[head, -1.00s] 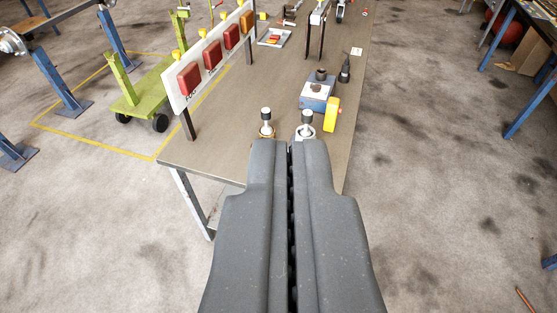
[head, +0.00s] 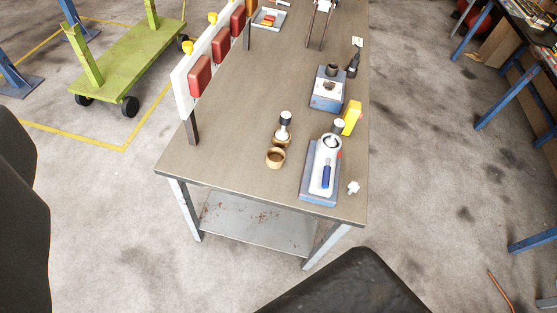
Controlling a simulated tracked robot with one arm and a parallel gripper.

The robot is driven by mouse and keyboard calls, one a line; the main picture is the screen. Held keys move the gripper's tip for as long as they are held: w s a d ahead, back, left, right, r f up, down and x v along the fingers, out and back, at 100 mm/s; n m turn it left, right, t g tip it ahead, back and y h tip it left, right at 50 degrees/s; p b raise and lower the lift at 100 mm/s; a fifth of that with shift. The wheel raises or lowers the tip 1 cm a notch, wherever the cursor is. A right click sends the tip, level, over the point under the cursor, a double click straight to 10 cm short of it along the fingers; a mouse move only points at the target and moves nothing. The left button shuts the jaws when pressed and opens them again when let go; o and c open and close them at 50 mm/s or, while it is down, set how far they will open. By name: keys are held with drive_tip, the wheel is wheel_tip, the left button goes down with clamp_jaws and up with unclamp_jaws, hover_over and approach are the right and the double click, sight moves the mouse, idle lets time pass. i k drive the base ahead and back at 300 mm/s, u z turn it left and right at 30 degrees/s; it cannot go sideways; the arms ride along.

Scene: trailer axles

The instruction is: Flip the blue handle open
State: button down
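The blue handle (head: 326,174) is a short blue bar on a pale metal fixture (head: 328,150) with a blue-grey base plate (head: 310,190), near the table's front right corner. The handle points toward the table's front edge, along the fixture. My gripper (head: 188,185) shows as two dark fingers set wide apart, one at the left edge and one at the bottom. It is open and empty, and both fingers are clear of the handle.
A white panel with red blocks (head: 200,76) lines the left edge.

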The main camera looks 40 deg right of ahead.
sight(327, 169)
drive_tip(key=z, duration=0.25)
drive_tip(key=i, duration=1)
drive_tip(key=z, duration=0.7)
